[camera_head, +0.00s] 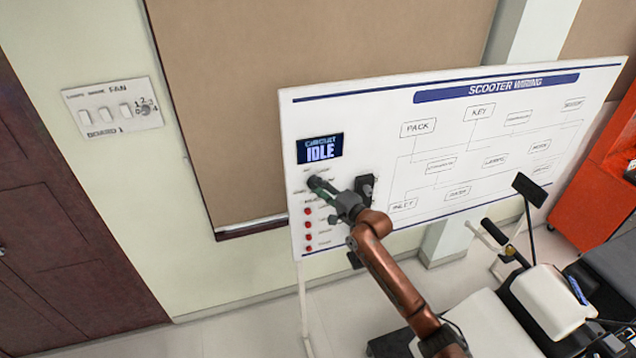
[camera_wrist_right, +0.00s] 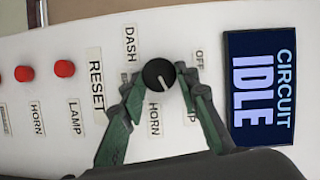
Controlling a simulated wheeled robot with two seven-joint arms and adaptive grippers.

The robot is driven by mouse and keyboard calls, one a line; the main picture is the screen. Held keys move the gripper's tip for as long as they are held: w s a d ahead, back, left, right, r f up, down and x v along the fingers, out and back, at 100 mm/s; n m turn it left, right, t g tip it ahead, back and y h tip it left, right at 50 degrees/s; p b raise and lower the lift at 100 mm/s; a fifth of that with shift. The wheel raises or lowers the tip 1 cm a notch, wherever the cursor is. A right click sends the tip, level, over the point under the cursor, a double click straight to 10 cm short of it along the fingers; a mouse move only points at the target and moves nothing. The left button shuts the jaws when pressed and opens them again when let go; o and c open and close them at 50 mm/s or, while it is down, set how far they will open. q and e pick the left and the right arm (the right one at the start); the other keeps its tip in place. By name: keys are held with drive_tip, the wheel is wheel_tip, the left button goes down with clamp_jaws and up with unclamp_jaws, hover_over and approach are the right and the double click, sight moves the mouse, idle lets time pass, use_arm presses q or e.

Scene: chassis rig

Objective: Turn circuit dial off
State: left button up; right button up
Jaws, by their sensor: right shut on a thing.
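The circuit dial (camera_wrist_right: 159,73) is a round black knob on the white board, with a small white pointer mark whose direction is hard to read. Labels DASH, OFF, HORN and one partly hidden label surround it. My right gripper (camera_wrist_right: 160,82) is shut on the dial, one green-grey finger on each side. In the head view, my right gripper (camera_head: 323,188) reaches the board's left part and mostly covers the dial. A display (camera_wrist_right: 258,87) beside the dial reads CIRCUIT IDLE; it also shows in the head view (camera_head: 320,149). My left gripper is out of view.
Red buttons (camera_wrist_right: 64,68) lie beside the dial, near labels RESET, LAMP and HORN. The SCOOTER WIRING board (camera_head: 470,140) extends right. A fan switch panel (camera_head: 113,107) is on the left wall. A scooter (camera_head: 545,300) stands at lower right, before an orange cabinet (camera_head: 595,195).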

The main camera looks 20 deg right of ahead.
drive_tip(key=shift+a+r+n+g+h+p, duration=0.15)
drive_tip(key=shift+n+g+h, duration=0.25)
drive_tip(key=shift+n+h, duration=0.85)
drive_tip(key=shift+a+r+n+g+h+p, duration=0.15)
drive_tip(key=shift+n+g+h, duration=0.3)
drive_tip(key=shift+n, duration=1.5)
drive_tip(key=shift+a+n+g+h+p, duration=0.3)
drive_tip(key=shift+n+h, duration=0.6)
drive_tip(key=shift+n, duration=0.7)
drive_tip(key=shift+d, duration=0.2)
drive_tip(key=o, duration=1.2)
drive_tip(key=shift+c, duration=0.2)
drive_tip(key=shift+r, duration=0.1)
drive_tip(key=shift+s, duration=0.15)
drive_tip(key=v, duration=1.1)
drive_tip(key=shift+s+r, duration=0.2)
drive_tip(key=shift+s, duration=0.15)
